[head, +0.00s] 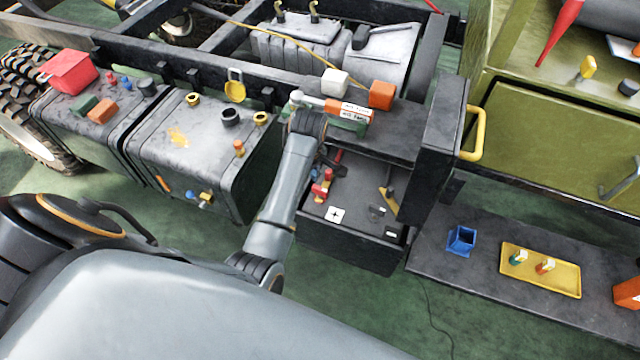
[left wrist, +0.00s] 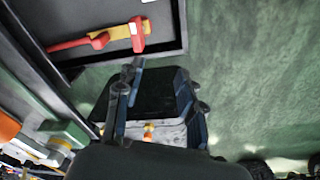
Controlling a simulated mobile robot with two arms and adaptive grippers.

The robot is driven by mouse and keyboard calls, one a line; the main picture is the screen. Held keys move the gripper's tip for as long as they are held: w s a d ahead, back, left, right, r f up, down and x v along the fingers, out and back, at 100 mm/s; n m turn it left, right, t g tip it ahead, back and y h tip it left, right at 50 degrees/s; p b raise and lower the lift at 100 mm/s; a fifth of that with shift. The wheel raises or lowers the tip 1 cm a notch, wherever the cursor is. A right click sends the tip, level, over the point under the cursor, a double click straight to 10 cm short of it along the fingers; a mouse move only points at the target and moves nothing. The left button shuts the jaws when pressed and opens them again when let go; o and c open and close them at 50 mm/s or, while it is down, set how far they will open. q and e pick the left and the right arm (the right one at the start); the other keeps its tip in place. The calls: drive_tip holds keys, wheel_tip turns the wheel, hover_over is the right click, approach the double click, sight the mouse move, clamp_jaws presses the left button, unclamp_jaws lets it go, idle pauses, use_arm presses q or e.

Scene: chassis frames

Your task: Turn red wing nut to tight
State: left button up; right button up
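A red part (head: 322,189), which may be the red wing nut, stands in the open black compartment (head: 350,250); its shape is too small to be sure. In the left wrist view a red piece (left wrist: 137,36) and a red handle (left wrist: 80,43) show near a yellow bar, and I cannot tell which is the nut. My left gripper (head: 324,160) hangs at the compartment's upper left, partly hidden by my arm, close to the red part. In the left wrist view its fingers (left wrist: 155,92) are apart with nothing held between them. My right gripper is not in view.
A yellow lever (head: 389,199) stands at the compartment's right. An orange block (head: 381,94) and a white block (head: 335,82) sit on the frame rail above. A dark tank (head: 190,130) stands to the left. A yellow tray (head: 541,270) and blue holder (head: 461,239) lie on the step at right.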

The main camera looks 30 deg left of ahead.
sight(320, 188)
use_arm(q)
drive_tip(key=w+d+r+n+h, duration=0.1)
drive_tip(key=w+d+r+n, duration=0.1)
drive_tip(key=w+r+n, duration=0.3)
drive_tip(key=shift+m+g, duration=0.4)
drive_tip(key=f, duration=0.8)
drive_tip(key=s+f, duration=0.1)
drive_tip(key=f, duration=0.3)
drive_tip(key=shift+a+f+b, duration=0.15)
drive_tip(key=shift+b, duration=0.15)
clamp_jaws()
